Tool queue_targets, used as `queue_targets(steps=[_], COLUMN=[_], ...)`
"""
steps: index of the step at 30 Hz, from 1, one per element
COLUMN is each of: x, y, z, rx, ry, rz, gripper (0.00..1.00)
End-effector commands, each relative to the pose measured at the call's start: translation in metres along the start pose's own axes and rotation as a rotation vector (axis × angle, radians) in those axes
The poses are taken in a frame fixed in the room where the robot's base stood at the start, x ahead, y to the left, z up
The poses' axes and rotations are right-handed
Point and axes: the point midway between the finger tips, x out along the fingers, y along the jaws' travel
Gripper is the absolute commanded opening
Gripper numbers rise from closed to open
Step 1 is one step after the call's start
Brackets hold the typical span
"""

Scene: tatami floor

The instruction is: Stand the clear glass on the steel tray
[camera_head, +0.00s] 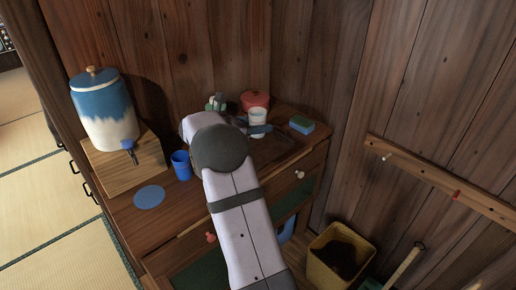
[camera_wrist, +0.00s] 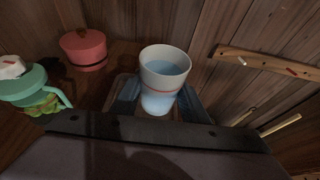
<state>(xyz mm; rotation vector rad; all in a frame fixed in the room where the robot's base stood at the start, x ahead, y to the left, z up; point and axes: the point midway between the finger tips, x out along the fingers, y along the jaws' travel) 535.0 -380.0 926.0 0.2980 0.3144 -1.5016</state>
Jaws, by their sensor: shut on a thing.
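The clear glass (camera_wrist: 164,78) is a pale tumbler with a thin red band, and it looks bluish inside; I cannot tell for sure if that is water. It stands roughly upright between the fingers of my gripper (camera_wrist: 159,102), which is shut on it. In the head view the glass (camera_head: 258,116) shows as a whitish cup above the cabinet top, beyond my arm. My gripper (camera_head: 259,130) is partly hidden there by my wrist. I cannot tell whether the glass's base touches anything. I cannot clearly make out the steel tray; my arm covers part of the cabinet top.
A red lidded pot (camera_head: 255,99) stands close behind the glass. A teal-lidded jug (camera_wrist: 28,88) is left of it. A sponge (camera_head: 302,124) lies right. A blue cup (camera_head: 181,165), blue disc (camera_head: 149,197) and drink dispenser (camera_head: 105,110) are left. The wooden wall is close behind.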

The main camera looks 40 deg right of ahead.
Motion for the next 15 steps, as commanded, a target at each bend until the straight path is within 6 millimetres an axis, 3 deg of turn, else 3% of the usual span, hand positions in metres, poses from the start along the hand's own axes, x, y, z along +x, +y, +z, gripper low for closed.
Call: queue_targets(steps=[5, 15], x=[0.004, 0.021], y=[-0.001, -0.001], z=[-0.003, -0.047], rx=[0.000, -0.002], ry=[0.000, 0.000], rz=[-0.005, -0.004], gripper=[0.16, 0.16])
